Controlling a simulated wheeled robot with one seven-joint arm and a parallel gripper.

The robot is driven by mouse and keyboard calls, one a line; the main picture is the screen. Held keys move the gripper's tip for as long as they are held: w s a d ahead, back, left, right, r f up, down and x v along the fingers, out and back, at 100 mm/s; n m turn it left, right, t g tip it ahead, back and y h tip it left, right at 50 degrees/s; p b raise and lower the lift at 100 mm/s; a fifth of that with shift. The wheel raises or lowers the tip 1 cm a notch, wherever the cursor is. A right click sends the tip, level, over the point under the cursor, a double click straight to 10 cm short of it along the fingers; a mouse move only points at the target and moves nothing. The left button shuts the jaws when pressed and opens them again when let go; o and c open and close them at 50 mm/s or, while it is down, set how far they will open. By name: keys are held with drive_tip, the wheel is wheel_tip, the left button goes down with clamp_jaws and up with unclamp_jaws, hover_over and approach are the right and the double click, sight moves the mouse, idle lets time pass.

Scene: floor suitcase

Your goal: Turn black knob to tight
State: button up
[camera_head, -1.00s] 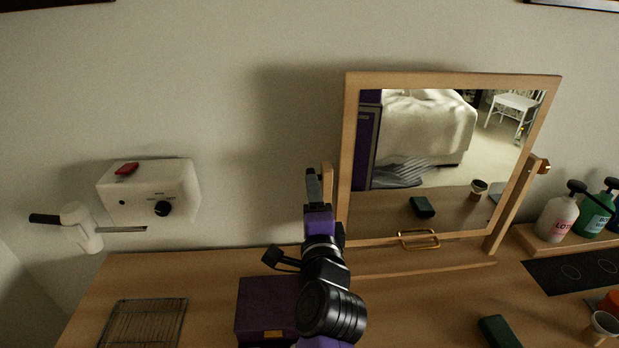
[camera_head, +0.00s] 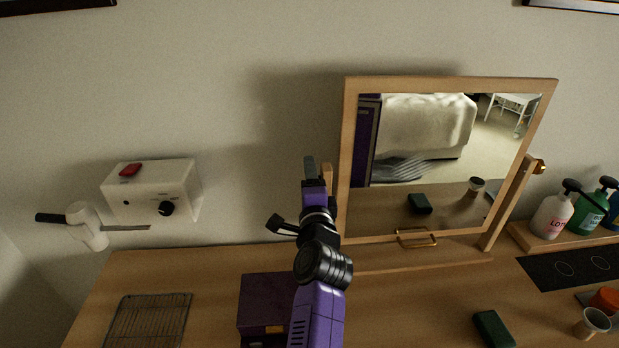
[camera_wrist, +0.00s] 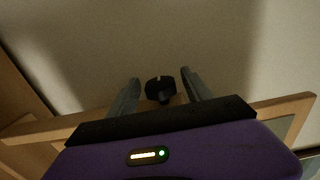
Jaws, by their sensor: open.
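A black knob (camera_wrist: 160,88) shows in the wrist view between my two fingers, in front of a plain wall and near a wooden bar. I cannot tell whether the fingers touch it. In the head view that knob is not visible, and my gripper (camera_head: 311,168) stands beside the left post of the wood-framed mirror (camera_head: 347,165). My gripper, also in the wrist view (camera_wrist: 160,76), is open with one finger on each side of the knob. Another black knob (camera_head: 166,208) is on the white wall box at the left. No tight marking is readable.
The white box (camera_head: 150,186) has a red switch and a hair dryer (camera_head: 86,226) beside it. A purple box (camera_head: 264,302), wire rack (camera_head: 148,320), dark green case (camera_head: 494,328) and cup (camera_head: 592,322) are on the wooden counter. Pump bottles (camera_head: 552,216) stand at the right.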

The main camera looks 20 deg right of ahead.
clamp_jaws()
drive_tip(key=shift+f, duration=0.1)
drive_tip(key=shift+f+b, duration=0.15)
drive_tip(key=shift+b, duration=0.5)
drive_tip(key=shift+f+b, duration=0.1)
drive_tip(key=shift+b, duration=0.45)
drive_tip(key=t+b, duration=0.1)
drive_tip(key=b, duration=0.2)
drive_tip(key=t+b, duration=0.1)
drive_tip(key=b, duration=0.2)
drive_tip(key=shift+f+h, duration=0.3)
drive_tip(key=t+b, duration=0.2)
drive_tip(key=b, duration=0.7)
drive_tip(key=shift+r+t+h, duration=0.15)
drive_tip(key=shift+t+h, duration=0.15)
drive_tip(key=shift+h, duration=0.1)
drive_tip(key=shift+b, duration=0.75)
drive_tip(key=shift+r+t+b, duration=0.2)
drive_tip(key=shift+t+b, duration=0.3)
drive_tip(key=shift+b, duration=0.55)
drive_tip(key=shift+r+b, duration=0.2)
drive_tip(key=shift+b, duration=0.15)
